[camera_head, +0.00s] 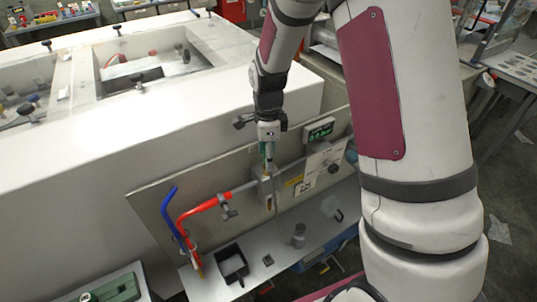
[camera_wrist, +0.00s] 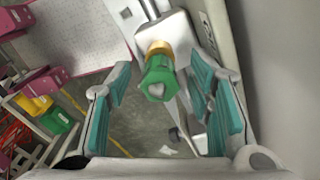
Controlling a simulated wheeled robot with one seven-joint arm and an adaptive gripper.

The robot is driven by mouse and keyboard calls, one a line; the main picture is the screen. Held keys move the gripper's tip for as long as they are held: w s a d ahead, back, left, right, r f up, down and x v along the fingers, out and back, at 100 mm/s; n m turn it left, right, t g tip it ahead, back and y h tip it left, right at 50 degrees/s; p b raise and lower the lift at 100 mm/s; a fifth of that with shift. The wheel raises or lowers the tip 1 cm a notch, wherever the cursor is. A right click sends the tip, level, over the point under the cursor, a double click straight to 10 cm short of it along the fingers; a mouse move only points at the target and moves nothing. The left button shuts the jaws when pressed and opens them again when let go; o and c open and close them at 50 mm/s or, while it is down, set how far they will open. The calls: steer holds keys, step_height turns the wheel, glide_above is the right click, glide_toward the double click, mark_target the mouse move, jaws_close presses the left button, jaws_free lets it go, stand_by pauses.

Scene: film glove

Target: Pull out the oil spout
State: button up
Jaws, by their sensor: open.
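A green fitting (camera_wrist: 158,80) with a brass collar, likely the oil spout, sits on a grey metal body in the wrist view. My gripper (camera_wrist: 160,100) is open, with its teal-padded fingers to the left and right of the green fitting. I see gaps between the fitting and both pads. In the head view my gripper (camera_head: 267,152) points down above the grey block (camera_head: 266,188) on the panel's pipework. The fitting itself is hard to make out there, hidden at the gripper.
A grey panel (camera_head: 150,205) carries a blue pipe (camera_head: 166,212), a red pipe (camera_head: 200,207) and a green display (camera_head: 319,131). A black tray (camera_head: 233,265) and a small metal bottle (camera_head: 299,236) stand on the shelf below.

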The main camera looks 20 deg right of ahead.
steer(key=shift+f, duration=0.1)
jaws_close()
steer(key=c, duration=1)
jaws_free()
steer(key=shift+c, duration=0.2)
jaws_close()
steer(key=shift+r, duration=0.2)
steer(key=shift+r+p, duration=0.7)
steer(key=shift+r, duration=1.5)
steer(key=shift+r+p, duration=0.45)
steer(key=shift+r, duration=1.05)
